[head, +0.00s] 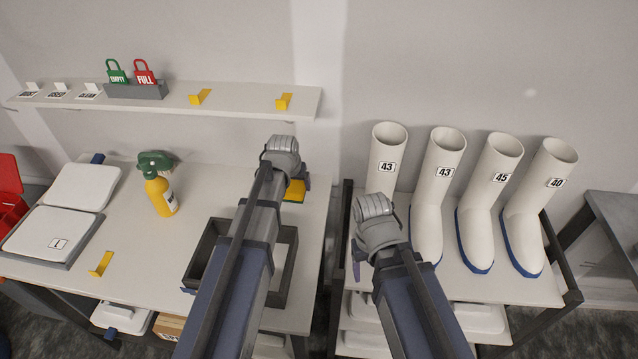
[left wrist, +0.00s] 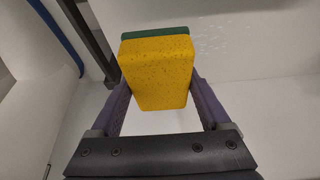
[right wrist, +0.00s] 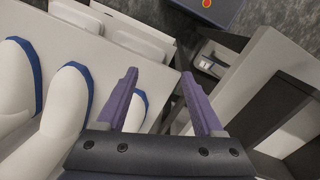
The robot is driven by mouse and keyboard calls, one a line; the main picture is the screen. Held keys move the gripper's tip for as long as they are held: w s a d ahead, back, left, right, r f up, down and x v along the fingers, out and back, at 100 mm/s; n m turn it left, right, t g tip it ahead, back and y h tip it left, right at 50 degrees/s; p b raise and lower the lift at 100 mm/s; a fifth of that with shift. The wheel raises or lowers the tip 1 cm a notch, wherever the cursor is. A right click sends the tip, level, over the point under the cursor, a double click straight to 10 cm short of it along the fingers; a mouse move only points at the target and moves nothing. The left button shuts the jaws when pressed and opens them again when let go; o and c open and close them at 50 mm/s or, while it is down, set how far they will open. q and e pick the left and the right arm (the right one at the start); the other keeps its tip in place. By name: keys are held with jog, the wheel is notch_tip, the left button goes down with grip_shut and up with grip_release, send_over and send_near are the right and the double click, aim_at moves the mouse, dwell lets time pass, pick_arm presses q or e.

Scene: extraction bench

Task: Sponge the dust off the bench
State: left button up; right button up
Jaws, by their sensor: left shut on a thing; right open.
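A yellow sponge with a green layer (left wrist: 157,75) is held between the purple fingers of my left gripper (left wrist: 156,84). In the head view a bit of the sponge (head: 294,191) shows beside my left wrist, above the right part of the white bench (head: 225,180); the fingers are hidden there. Faint pale specks (left wrist: 212,40), perhaps dust, show on the white surface beyond the sponge in the left wrist view. My right gripper (right wrist: 158,74) is open and empty, near the front left of the boot rack.
A dark open frame or tray (head: 203,250) stands on the bench under my left arm. A spray bottle (head: 160,193) and lidded white boxes (head: 45,235) are to the left. White boots (head: 438,190) stand on a rack at right. A shelf (head: 230,103) runs along the wall.

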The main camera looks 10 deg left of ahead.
pick_arm(q)
jog(key=shift+w+d+f+b, duration=0.15)
jog(key=shift+d+f, duration=0.2)
jog(key=shift+d, duration=0.2)
jog(key=shift+w+d+f+b, duration=0.15)
jog(key=shift+d+f, duration=0.2)
jog(key=shift+d, duration=0.15)
pick_arm(e)
jog(key=shift+o, duration=0.7)
jog(key=shift+f, duration=0.7)
pick_arm(q)
jog(key=shift+d+f, duration=0.1)
jog(key=shift+d, duration=0.25)
pick_arm(e)
jog(key=shift+o, duration=0.7)
jog(key=shift+a+f, duration=0.1)
pick_arm(q)
jog(key=shift+d, duration=0.15)
pick_arm(e)
jog(key=shift+o, duration=0.8)
pick_arm(q)
notch_tip(320, 180, down, 6)
jog(key=b, duration=0.6)
pick_arm(e)
notch_tip(320, 180, down, 6)
jog(key=shift+r, duration=0.1)
